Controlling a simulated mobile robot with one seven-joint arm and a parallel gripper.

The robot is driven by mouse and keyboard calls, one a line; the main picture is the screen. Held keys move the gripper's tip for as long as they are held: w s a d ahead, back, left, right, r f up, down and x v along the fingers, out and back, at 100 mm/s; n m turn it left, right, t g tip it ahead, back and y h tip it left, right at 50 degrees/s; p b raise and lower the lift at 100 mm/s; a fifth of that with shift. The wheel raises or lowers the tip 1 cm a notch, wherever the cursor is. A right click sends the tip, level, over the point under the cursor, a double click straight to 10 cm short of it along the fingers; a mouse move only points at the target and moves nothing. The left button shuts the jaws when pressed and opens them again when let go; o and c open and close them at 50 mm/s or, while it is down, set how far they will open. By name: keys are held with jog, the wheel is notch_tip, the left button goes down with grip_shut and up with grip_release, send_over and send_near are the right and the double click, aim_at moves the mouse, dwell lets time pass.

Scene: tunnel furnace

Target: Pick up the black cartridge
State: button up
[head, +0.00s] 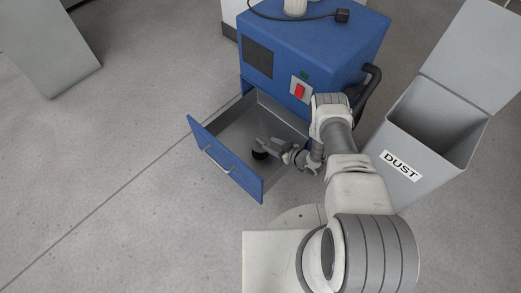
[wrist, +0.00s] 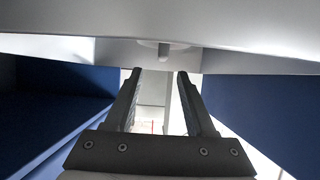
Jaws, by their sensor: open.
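A small dark round thing (head: 260,154), which looks like the black cartridge, is on the floor of the open drawer (head: 226,132) in the head view. My gripper (head: 267,146) reaches into the drawer from the right and its end is right at the dark thing, partly covering it. I cannot tell whether they touch. In the wrist view my gripper (wrist: 159,76) has its two fingers apart, with pale surfaces visible between them. No black cartridge can be made out in that view.
The drawer belongs to a blue machine (head: 320,42) with a red switch (head: 299,91). Its blue front (head: 222,160) and side walls surround my gripper. A grey bin marked DUST (head: 422,140) stands at the right, close to my arm.

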aim_at(263, 143)
jog(key=x, duration=0.1)
jog(key=b+x, duration=0.1)
jog(key=x, duration=0.1)
jog(key=f+b+x, duration=0.1)
jog(key=shift+s+a, duration=0.1)
jog(key=shift+a, duration=0.2)
grip_shut()
dwell(1.1)
